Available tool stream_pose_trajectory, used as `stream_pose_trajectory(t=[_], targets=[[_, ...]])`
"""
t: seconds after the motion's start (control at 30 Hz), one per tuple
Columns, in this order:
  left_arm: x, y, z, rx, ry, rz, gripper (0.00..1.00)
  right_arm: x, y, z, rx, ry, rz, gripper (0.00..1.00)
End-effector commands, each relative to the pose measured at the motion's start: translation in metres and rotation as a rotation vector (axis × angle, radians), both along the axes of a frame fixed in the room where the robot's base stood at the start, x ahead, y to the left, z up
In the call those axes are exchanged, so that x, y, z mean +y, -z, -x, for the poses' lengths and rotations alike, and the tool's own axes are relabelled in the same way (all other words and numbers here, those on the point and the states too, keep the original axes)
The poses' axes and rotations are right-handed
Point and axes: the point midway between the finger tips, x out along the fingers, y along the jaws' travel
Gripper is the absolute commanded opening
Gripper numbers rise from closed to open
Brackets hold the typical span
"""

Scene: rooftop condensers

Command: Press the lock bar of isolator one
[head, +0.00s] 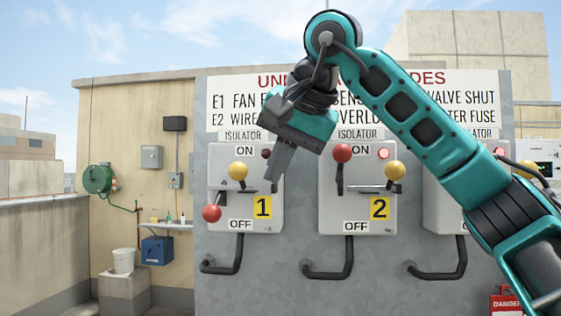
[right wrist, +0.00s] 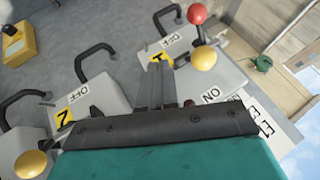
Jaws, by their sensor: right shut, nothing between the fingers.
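Isolator one (head: 219,160) is the grey box with label 1 (head: 262,207). Its red-knobbed lever (head: 212,213) points down toward OFF, and its lamp (head: 266,154) is dark. A yellow knob (head: 238,171) sits above a short dark crossbar (head: 236,190); I cannot tell for sure that this is the lock bar. My right gripper (head: 274,178) is shut and empty in front of the box's right side, right of the yellow knob. In the right wrist view its fingers (right wrist: 161,70) overlap label 1, left of the yellow knob (right wrist: 203,58). Contact cannot be told. My left gripper is out of view.
Isolator two (head: 330,205) stands to the right, its red lever (head: 342,153) up and lamp (head: 383,153) lit. A third isolator (head: 440,200) is partly behind my right arm. Black curved handles (head: 225,267) jut out below. A shelf, blue box (head: 157,250) and bucket (head: 123,261) are at left.

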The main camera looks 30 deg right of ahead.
Motion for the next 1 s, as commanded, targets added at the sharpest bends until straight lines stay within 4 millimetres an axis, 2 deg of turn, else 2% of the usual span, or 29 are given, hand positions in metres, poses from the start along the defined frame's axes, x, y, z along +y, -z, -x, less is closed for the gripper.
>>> stream_pose_trajectory(t=[0.07,0.4,0.7,1.0], targets=[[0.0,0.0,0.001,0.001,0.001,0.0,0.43,0.003,0.002,0.001,0.001,-0.004,0.002,0.0],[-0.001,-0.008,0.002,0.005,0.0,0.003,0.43,0.0,-0.061,0.052,-0.003,-0.003,-0.001,0.0],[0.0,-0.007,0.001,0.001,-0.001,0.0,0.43,-0.001,-0.075,0.065,0.0,-0.002,0.0,0.0],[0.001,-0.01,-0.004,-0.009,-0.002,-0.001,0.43,-0.001,-0.075,0.065,0.001,-0.001,0.0,0.0]])
